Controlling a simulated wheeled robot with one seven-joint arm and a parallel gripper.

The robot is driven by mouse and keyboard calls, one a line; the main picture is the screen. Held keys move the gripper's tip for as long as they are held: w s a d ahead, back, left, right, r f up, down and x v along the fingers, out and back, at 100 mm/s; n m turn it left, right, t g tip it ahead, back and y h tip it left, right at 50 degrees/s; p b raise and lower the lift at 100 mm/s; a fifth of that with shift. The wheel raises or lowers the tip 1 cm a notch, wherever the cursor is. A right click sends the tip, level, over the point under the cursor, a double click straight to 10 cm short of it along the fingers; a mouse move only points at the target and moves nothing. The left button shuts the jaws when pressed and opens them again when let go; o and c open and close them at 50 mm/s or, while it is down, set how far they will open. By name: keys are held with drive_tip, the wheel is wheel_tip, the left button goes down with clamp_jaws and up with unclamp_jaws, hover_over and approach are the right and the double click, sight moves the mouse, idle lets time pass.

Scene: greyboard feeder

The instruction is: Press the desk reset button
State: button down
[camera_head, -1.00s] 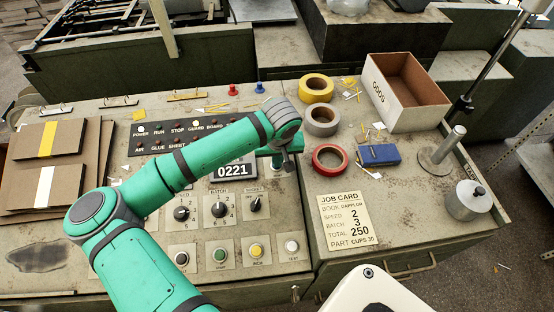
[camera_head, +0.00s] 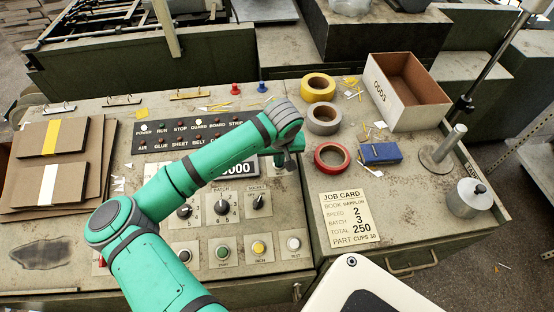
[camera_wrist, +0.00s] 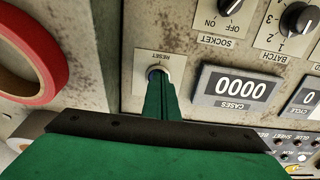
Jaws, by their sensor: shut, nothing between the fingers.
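The reset button (camera_wrist: 158,72) is a round grey button on a plate marked RESET, on the desk panel in the wrist view. My gripper (camera_wrist: 157,80) is shut and empty, with its green fingertips at the button and overlapping its lower part. Whether the tips press it or only hover cannot be told. The cases counter (camera_wrist: 241,88) beside it reads 0000. In the head view my gripper (camera_head: 283,168) points down at the panel just right of the counter (camera_head: 238,170), which my arm partly covers. The button is hidden there.
A red tape roll (camera_head: 331,158) lies right of my gripper, with a blue box (camera_head: 380,153) beyond it. Knobs (camera_head: 221,208) and lower buttons (camera_head: 258,248) sit nearer on the panel. A job card (camera_head: 347,217) lies to the right.

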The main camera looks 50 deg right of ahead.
drive_tip(key=v, duration=1.4)
drive_tip(key=shift+w, duration=0.15)
idle(0.4)
